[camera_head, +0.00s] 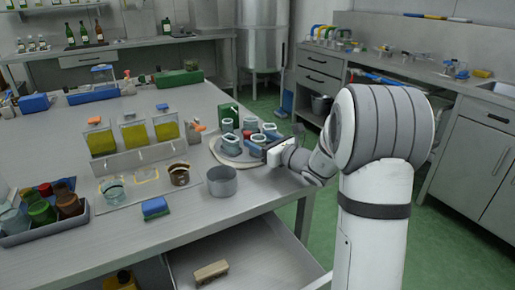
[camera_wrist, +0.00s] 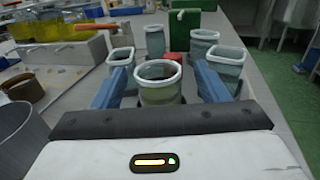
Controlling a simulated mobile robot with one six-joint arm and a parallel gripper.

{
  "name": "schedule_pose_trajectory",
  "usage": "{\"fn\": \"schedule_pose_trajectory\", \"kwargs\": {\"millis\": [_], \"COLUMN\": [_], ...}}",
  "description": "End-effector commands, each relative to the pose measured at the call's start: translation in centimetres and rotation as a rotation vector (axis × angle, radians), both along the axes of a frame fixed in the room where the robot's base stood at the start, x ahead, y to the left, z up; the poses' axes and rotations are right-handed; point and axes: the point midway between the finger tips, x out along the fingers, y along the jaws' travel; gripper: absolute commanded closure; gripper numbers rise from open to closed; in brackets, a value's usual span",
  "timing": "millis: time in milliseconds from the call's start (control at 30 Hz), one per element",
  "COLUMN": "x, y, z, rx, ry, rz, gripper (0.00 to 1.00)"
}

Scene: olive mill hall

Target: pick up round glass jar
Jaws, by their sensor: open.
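A round glass jar (camera_wrist: 160,92) with a pale rim and greenish body stands between the two blue fingers of my gripper (camera_wrist: 159,84) in the wrist view. The fingers are open, one on each side, with visible gaps to the jar. The palm hides the jar's lower part. In the head view my gripper (camera_head: 264,146) is at the right side of a round tray (camera_head: 232,160) on the table; the jar there is partly hidden and hard to single out.
Several angular glass jars (camera_wrist: 222,66) and a red-topped item (camera_wrist: 173,58) stand close around. A green container (camera_head: 228,116) is behind them. A grey metal pot (camera_head: 222,181) stands left of my gripper. An open drawer (camera_head: 240,262) juts out below the table's front edge.

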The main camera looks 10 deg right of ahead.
Motion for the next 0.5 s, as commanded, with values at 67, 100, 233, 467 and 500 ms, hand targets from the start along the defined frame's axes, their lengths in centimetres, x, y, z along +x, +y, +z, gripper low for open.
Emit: {"fn": "schedule_pose_trajectory", "kwargs": {"millis": [67, 100, 233, 467, 500], "x": [0.79, 1.04, 1.32, 1.28, 1.28], "y": [0.65, 0.81, 1.00, 1.02, 1.03], "z": [-0.21, -0.20, -0.07, -0.06, -0.06], "rx": [-0.001, 0.000, 0.000, 0.000, 0.000], "ry": [0.001, 0.002, 0.001, 0.001, 0.001], "rz": [0.003, 0.002, 0.002, 0.003, 0.003], "gripper": [0.32, 0.32, 0.32, 0.40, 0.43]}}
